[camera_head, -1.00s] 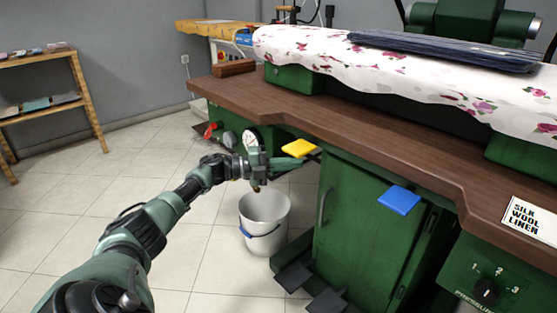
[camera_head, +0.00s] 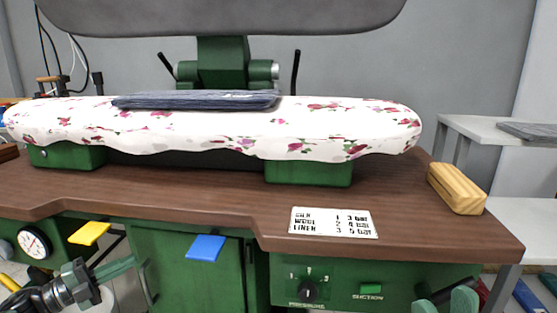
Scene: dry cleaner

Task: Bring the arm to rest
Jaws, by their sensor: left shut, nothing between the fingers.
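My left arm (camera_head: 35,298) comes in at the lower left. My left gripper (camera_head: 119,267) is shut and empty, its fingers pointing right in front of the press cabinet, below the yellow pedal (camera_head: 89,233) and left of the blue pedal (camera_head: 206,247). Green and dark rounded parts at the bottom right edge look like my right gripper (camera_head: 447,298); they are cut off, and its fingers cannot be made out clearly.
The brown worktop (camera_head: 180,205) runs across in front of me. On it stands a press with a floral padded board (camera_head: 330,125), folded dark cloth (camera_head: 195,100) on top. A wooden block (camera_head: 457,188) lies at the right end, and a white shelf (camera_head: 480,130) stands beyond.

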